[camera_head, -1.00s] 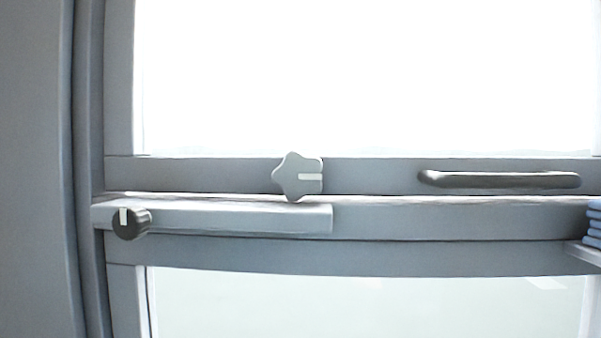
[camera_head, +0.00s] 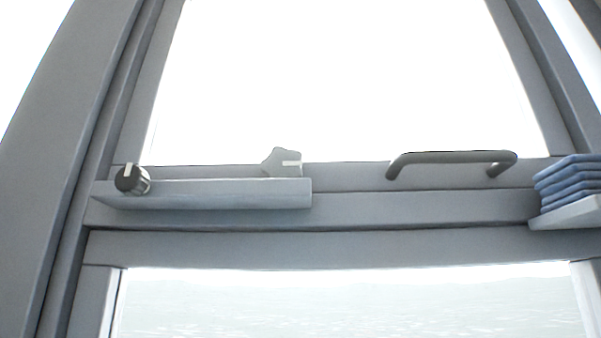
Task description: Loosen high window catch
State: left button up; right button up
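A light grey star-shaped knob (camera_head: 284,161) with a white mark pointing right sits on the window's middle rail. Its lower part is hidden behind a grey ledge (camera_head: 220,194). A dark round knob (camera_head: 131,179) with an upright white mark is at the ledge's left end. I cannot tell from the picture which of the two knobs is the catch. A dark bar handle (camera_head: 450,158) is fixed to the rail at the right. Neither of my grippers is in view.
A stack of folded blue cloths (camera_head: 570,182) rests on a small pale shelf (camera_head: 568,214) at the right. Grey window frame (camera_head: 75,160) runs up the left side. Bright panes lie above and below the rail.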

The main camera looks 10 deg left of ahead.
aim_at(280, 163)
jog(key=z, duration=2.4)
jog(key=k, duration=0.8)
jog(key=u, duration=1.7)
